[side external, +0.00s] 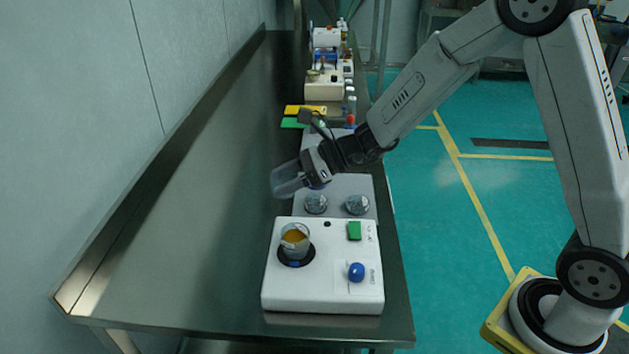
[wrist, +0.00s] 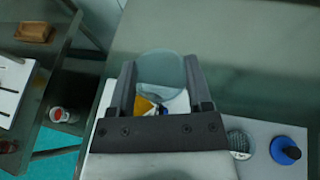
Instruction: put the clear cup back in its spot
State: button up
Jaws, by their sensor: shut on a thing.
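The clear cup (side external: 287,181) is in my gripper (side external: 308,170), held tilted in the air above the steel bench, just left of the grey unit. In the wrist view my gripper (wrist: 160,88) has one finger on each side of the clear cup (wrist: 161,66), and its round end shows beyond the fingertips. The cup looks empty. I cannot tell which place is its spot.
A white machine (side external: 323,295) stands in front with a blue knob (side external: 356,272), a green switch (side external: 354,231) and a beaker of orange material (side external: 295,240) on its black plate. Behind it, a grey unit (side external: 337,187) carries two metal rounds. The bench's left side (side external: 180,240) is clear.

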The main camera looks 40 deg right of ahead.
aim_at(292, 176)
jog(key=shift+w+d+f+m+t+h, duration=0.3)
jog(key=shift+w+d+m+t+h, duration=0.15)
jog(key=shift+m+t, duration=0.3)
jog(key=shift+w+d+f+m+t+h, duration=0.15)
jog(key=shift+d+f+m+t+h, duration=0.1)
jog(key=shift+d+m+t+h, duration=0.25)
jog(key=shift+w+d+f+m+t+h, duration=0.15)
jog(key=shift+d+f+m+t+h, duration=0.15)
jog(key=shift+m, duration=0.25)
jog(key=shift+s+d+f+m+t+h, duration=0.1)
jog(key=shift+d+f+m+t+h, duration=0.55)
jog(key=shift+d+m+h, duration=0.3)
jog(key=shift+s+d+f+m+t+h, duration=0.1)
jog(key=shift+d+f+m+t+h, duration=0.4)
jog(key=shift+d+f+m+h, duration=0.45)
jog(key=shift+d+r, duration=0.15)
jog(key=shift+r, duration=0.1)
jog(key=w+f, duration=0.2)
jog(key=w, duration=0.2)
jog(key=w+a+f, duration=0.1)
jog(key=w+f, duration=0.2)
jog(key=w, duration=0.1)
jog(key=w+f, duration=0.3)
jog(key=w, duration=0.1)
jog(key=shift+w+a+f, duration=0.2)
jog(key=shift+w, duration=0.05)
jog(key=shift+w+f, duration=0.45)
